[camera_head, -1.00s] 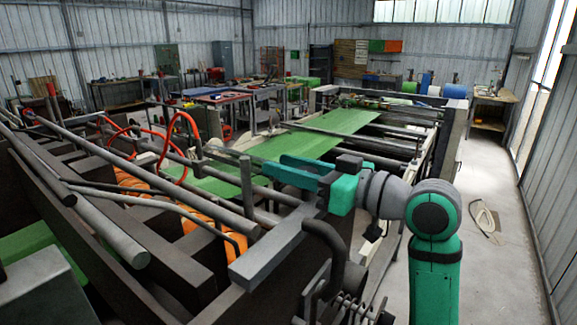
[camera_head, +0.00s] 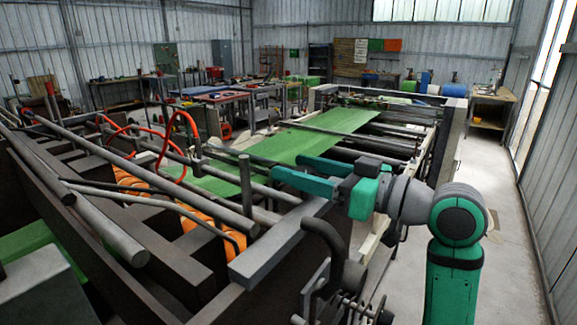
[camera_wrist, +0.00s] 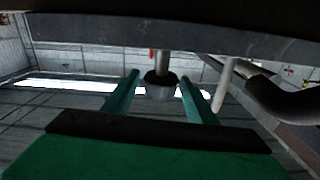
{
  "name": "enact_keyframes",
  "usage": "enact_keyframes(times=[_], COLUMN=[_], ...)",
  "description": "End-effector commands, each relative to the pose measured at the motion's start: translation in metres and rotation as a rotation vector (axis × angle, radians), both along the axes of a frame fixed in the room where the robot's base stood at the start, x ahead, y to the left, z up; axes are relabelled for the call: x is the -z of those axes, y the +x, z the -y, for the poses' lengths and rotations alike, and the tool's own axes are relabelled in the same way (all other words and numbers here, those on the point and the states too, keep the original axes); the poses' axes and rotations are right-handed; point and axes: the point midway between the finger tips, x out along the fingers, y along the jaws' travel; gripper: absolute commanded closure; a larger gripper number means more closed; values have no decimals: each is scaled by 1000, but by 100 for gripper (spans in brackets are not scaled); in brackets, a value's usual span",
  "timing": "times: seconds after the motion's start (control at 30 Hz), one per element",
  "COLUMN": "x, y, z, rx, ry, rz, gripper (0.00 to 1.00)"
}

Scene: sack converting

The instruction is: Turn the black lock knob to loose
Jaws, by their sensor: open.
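In the wrist view the black lock knob (camera_wrist: 158,78) hangs on a short grey stem below a dark beam (camera_wrist: 100,38). It shows between the tips of my two green fingers, with a gap on each side. My gripper (camera_head: 286,169) is open and empty, by the near right end of the machine in the head view. I cannot tell how deep the knob sits between the fingers. The knob cannot be made out in the head view.
A thick curved dark pipe (camera_head: 326,255) rises just below my gripper; a dark bent pipe (camera_wrist: 270,98) shows at right in the wrist view. A grey bar (camera_head: 262,252) lies left of it.

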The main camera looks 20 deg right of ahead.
Motion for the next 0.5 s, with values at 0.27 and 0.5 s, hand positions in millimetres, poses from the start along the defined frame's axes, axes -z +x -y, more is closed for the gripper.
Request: enact_keyframes(times=[0.27,0.5], x=[0,0], y=[-40,-58], z=[32,46], rx=[1,0], ry=[1,0], rz=[1,0], gripper=[48,48])
